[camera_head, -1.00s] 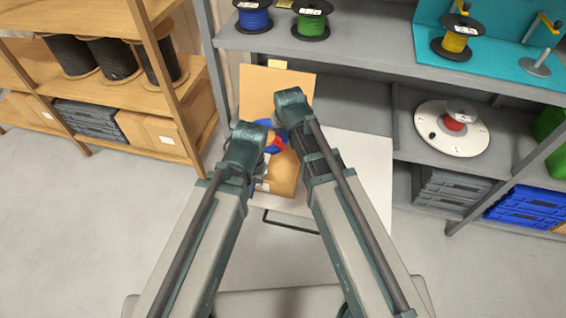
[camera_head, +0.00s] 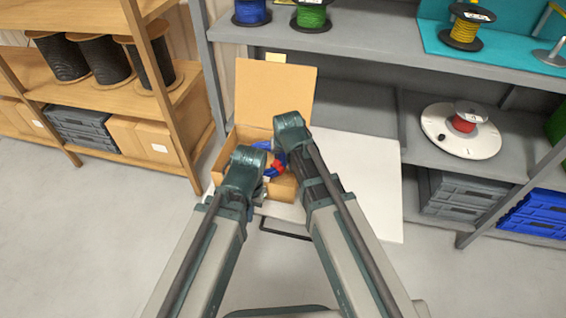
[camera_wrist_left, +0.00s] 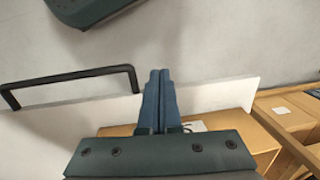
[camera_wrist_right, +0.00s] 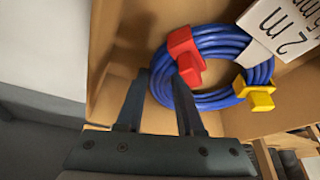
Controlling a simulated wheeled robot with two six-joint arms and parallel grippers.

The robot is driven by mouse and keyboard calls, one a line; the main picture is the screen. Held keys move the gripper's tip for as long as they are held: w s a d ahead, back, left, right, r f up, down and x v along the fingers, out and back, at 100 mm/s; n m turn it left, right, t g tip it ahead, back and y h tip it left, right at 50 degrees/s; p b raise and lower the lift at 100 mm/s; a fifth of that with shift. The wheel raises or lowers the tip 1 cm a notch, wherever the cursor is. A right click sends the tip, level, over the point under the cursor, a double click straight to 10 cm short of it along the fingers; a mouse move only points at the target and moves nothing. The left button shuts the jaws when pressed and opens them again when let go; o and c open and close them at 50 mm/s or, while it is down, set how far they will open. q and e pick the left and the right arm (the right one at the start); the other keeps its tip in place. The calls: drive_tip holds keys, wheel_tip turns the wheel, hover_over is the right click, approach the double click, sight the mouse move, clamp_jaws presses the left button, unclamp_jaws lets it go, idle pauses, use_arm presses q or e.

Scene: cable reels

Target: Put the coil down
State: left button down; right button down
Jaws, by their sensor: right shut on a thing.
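The blue cable coil (camera_wrist_right: 218,65) has a red clip, a yellow clip and a white tag reading "2 m". It is inside the open cardboard box (camera_head: 222,165), close to its walls; whether it touches the bottom is unclear. My right gripper (camera_wrist_right: 163,85) is shut on the coil's cable beside the red clip. In the head view the coil (camera_head: 265,147) is partly hidden by my arms. My left gripper (camera_wrist_left: 160,75) is shut and empty, fingertips together, outside the box near the front of the white table (camera_head: 370,190).
The box's flap (camera_head: 275,90) stands up at the back. A black handle (camera_head: 285,230) is at the table's front edge. A grey shelf (camera_head: 370,55) with several reels is behind, and a wooden rack (camera_head: 170,95) stands left. The table right of the box is clear.

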drive_tip(key=shift+f, duration=0.6)
use_arm(q)
drive_tip(key=shift+f, duration=0.5)
use_arm(e)
drive_tip(key=shift+r, duration=0.15)
use_arm(q)
drive_tip(key=shift+f, duration=0.1)
use_arm(e)
drive_tip(key=c, duration=0.5)
unclamp_jaws()
drive_tip(key=shift+c, duration=0.2)
drive_tip(key=p+v, duration=1.1)
drive_tip(key=v, duration=0.1)
use_arm(q)
wheel_tip(320, 180, up, 11)
use_arm(e)
drive_tip(key=s+f+n+g+h, duration=0.1)
drive_tip(key=s+n+g, duration=0.2)
drive_tip(key=s, duration=1.2)
drive_tip(key=shift+d+f+g+h, duration=0.25)
drive_tip(key=shift+g+h, duration=0.15)
drive_tip(key=shift+g, duration=0.6)
